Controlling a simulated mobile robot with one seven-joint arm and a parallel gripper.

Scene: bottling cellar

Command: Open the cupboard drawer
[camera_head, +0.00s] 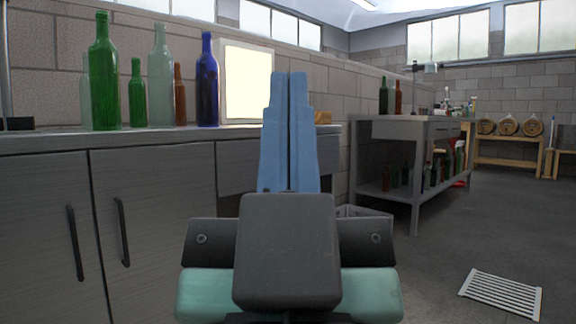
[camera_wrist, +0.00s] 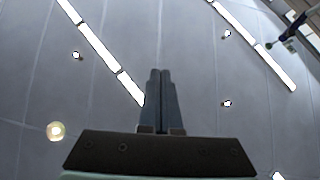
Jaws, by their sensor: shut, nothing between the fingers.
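The grey cupboard (camera_head: 150,205) runs along the left of the head view, with two doors and dark upright bar handles. A drawer front (camera_head: 236,168) shows at its right end, just under the worktop. My gripper hides part of this front, and no handle on it shows. The drawer looks shut. My gripper (camera_head: 289,75) stands upright in front of the cupboard's right end, its blue fingers together and empty. In the wrist view my gripper (camera_wrist: 160,72) points at the ceiling, with no cupboard in sight.
Several glass bottles, including a green one (camera_head: 103,80) and a blue one (camera_head: 207,85), stand on the worktop beside a lit panel (camera_head: 249,85). A metal workbench (camera_head: 400,128) stands further right. A floor grate (camera_head: 502,293) lies at lower right, with open floor around it.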

